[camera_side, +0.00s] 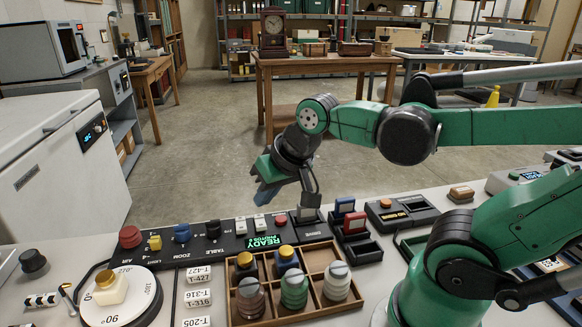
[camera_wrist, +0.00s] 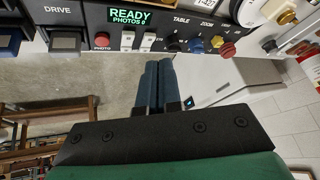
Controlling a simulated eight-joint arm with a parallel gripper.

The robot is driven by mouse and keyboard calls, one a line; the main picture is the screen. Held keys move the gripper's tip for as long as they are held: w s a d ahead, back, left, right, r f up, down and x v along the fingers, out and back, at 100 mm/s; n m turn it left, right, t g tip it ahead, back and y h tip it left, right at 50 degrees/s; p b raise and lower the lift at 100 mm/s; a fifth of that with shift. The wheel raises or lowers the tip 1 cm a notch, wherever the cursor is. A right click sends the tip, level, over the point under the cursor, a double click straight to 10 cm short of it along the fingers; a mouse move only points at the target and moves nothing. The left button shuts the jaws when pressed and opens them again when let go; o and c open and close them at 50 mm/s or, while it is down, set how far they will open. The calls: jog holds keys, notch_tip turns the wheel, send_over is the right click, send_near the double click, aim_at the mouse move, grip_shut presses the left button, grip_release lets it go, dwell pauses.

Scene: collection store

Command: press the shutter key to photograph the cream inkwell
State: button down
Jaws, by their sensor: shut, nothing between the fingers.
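The cream inkwell (camera_side: 109,291) with a gold stopper stands upright on the round white turntable (camera_side: 140,307) at the lower left of the side view. In the wrist view it (camera_wrist: 275,8) is partly cut off at the top right. The red PHOTO key (camera_side: 281,220) is on the black control panel, beside two white keys; it also shows in the wrist view (camera_wrist: 102,41). My gripper (camera_side: 265,204) is shut and empty above the panel's far edge. In the wrist view its blue fingertips (camera_wrist: 158,63) are just below the white keys in the picture, apart from the red key.
The green display (camera_side: 265,242) reads READY, and in the wrist view PHOTOS 0. Red, yellow, blue and black knobs line the panel to the left. A wooden compartment tray (camera_side: 318,254) with stoppered bottles stands in front. Floor is open behind the panel.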

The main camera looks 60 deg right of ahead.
jog(key=w+d+r+m+g, duration=0.2)
jog(key=d+m, duration=0.2)
jog(key=m, duration=0.5)
jog(key=m+g, duration=0.4)
jog(key=m, duration=1)
send_over(281, 219)
jog(key=shift+s+a+r, duration=0.1)
jog(key=shift+a+r, duration=0.2)
jog(key=shift+f, duration=0.1)
jog(key=f, duration=1.3)
jog(key=shift+d+f, duration=0.2)
jog(key=shift+f, duration=0.2)
